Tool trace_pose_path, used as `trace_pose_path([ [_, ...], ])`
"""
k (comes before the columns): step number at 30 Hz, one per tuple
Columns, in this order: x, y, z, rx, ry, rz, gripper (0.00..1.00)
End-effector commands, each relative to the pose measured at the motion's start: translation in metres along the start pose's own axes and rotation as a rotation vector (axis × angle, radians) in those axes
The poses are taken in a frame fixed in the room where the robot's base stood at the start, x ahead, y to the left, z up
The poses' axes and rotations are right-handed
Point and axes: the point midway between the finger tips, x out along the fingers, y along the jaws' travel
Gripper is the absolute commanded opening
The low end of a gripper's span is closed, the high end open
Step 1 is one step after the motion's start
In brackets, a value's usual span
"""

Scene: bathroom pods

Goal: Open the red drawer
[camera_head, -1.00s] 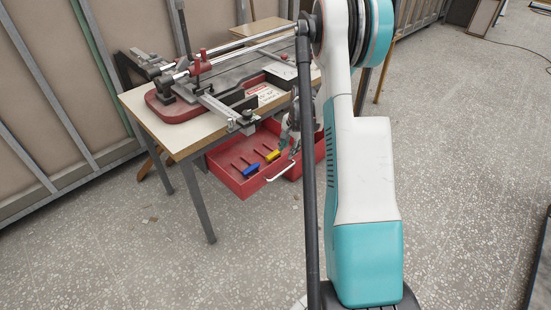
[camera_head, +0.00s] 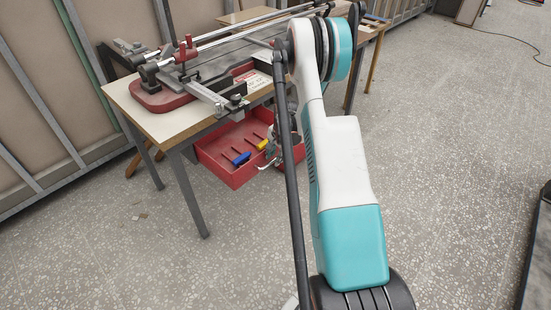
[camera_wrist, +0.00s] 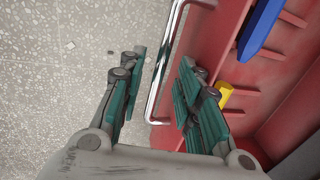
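The red drawer (camera_head: 232,174) is pulled out below the workbench top, its inside showing. Its silver bar handle (camera_wrist: 163,70) is on the front face. My gripper (camera_wrist: 160,85) is open in the wrist view. Its dark green finger pads are on either side of the handle, one outside it and one on the drawer side, with gaps to the bar. In the head view my gripper (camera_head: 271,150) is at the drawer's front, partly hidden by my arm, which also covers part of the drawer's right side.
A blue item (camera_head: 241,159) and a yellow item (camera_head: 262,145) lie in the drawer between red ribs. The workbench (camera_head: 172,122) carries a red-based machine with rails. Its metal leg (camera_head: 187,195) stands left of the drawer. Speckled floor in front and right is clear.

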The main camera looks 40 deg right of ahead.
Motion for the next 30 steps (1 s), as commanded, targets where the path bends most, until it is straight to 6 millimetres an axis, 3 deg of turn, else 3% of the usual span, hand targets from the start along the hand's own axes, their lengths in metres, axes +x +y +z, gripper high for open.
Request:
trace_pose_path([
  [9, 0.002, 0.000, 0.000, 0.000, 0.000, 0.000, 0.29],
  [13, 0.002, 0.000, 0.000, 0.000, 0.000, 0.000, 0.00],
  [20, 0.002, -0.001, 0.000, 0.000, 0.000, 0.000, 0.00],
  [30, 0.009, -0.038, 0.000, -0.001, 0.000, -0.001, 0.00],
])
